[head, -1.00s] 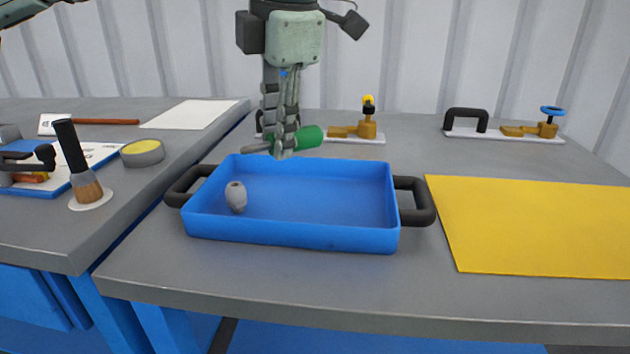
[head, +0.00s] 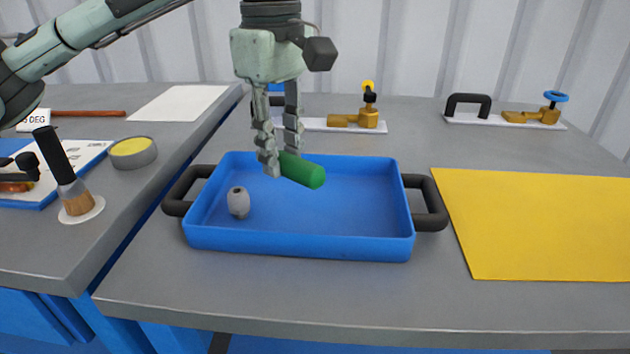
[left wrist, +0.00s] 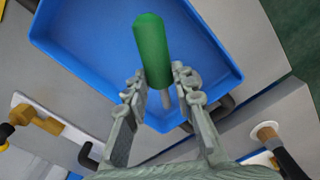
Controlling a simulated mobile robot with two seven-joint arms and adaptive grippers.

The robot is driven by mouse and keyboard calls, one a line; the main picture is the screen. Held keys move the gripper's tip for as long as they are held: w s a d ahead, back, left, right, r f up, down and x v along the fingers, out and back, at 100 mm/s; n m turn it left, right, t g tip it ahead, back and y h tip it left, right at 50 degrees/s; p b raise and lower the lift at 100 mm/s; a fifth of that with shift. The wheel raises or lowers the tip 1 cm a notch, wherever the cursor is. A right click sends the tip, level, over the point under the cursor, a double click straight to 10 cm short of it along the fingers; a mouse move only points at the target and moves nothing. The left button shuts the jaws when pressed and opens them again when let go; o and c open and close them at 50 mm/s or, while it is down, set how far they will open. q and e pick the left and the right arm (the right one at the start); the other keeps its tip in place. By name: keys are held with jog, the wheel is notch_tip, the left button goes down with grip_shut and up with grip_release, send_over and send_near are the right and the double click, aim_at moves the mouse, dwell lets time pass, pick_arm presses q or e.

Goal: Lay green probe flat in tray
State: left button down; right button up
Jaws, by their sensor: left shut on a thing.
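The green probe (head: 302,171) has a thick green handle and a thin grey tip. My left gripper (head: 279,168) is shut on it and points down, above the back part of the blue tray (head: 300,247). The probe looks near level, its green end toward the front right. In the left wrist view the green probe (left wrist: 152,48) lies between the fingers (left wrist: 160,90), grey shaft between the fingertips, over the blue tray (left wrist: 90,35). How far it is above the tray floor I cannot tell. My right gripper is not in view.
A small grey piece (head: 238,202) stands in the tray's left part. The tray has black side handles (head: 428,203). A yellow mat (head: 540,225) lies to the right. Clamps on white plates (head: 357,120) stand behind. A brush (head: 76,195) stands on the left table.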

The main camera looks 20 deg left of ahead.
aim_at(315, 202)
pick_arm(q)
jog(key=w+d+f, duration=0.1)
jog(key=w, duration=0.1)
jog(key=w+d+f, duration=0.1)
jog(key=w, duration=0.1)
jog(key=shift+d+f, duration=0.35)
jog(key=shift+w+d+f+p, duration=0.2)
jog(key=shift+f+p, duration=0.1)
jog(key=shift+f, duration=0.1)
notch_tip(315, 202, down, 3)
jog(key=shift+f, duration=0.4)
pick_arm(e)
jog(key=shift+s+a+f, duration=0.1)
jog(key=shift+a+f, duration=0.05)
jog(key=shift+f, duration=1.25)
pick_arm(q)
jog(key=shift+f, duration=0.1)
jog(key=c, duration=1.5)
grip_release()
jog(key=shift+c, duration=0.2)
jog(key=shift+o, duration=1.4)
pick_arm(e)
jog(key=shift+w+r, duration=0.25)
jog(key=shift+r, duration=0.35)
